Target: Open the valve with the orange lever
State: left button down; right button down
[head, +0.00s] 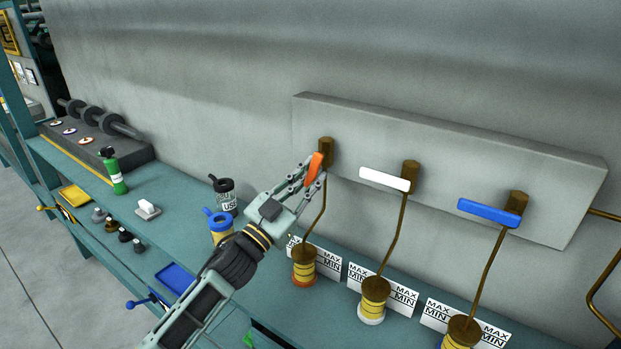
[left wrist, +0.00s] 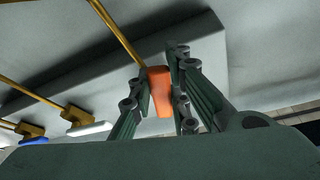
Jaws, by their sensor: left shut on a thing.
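The orange lever (head: 314,169) is on the leftmost brass valve (head: 326,150) of a grey wall panel (head: 450,150). In the head view it stands steeply, while the other two levers lie nearly level. My left gripper (head: 311,172) is shut on the orange lever. The left wrist view shows the orange lever (left wrist: 160,90) between the two fingers (left wrist: 162,88). Part of the lever is hidden by the fingers. A brass pipe runs from this valve down to a yellow spool-shaped holder with an orange base (head: 303,282). My right gripper is not in view.
A white lever (head: 385,179) and a blue lever (head: 489,212) are on valves to the right. MAX/MIN cards (head: 335,264) stand behind the holders on the teal shelf.

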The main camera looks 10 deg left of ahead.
pick_arm(q)
jog(key=c, duration=2)
grip_release()
jog(key=shift+d+f, duration=0.1)
jog(key=shift+f, duration=0.25)
jog(key=shift+c, duration=0.2)
jog(key=o, duration=0.4)
jog(key=shift+s+r, duration=0.1)
jog(key=shift+r, duration=0.15)
jog(key=v, duration=1.2)
jog(key=shift+f, duration=0.1)
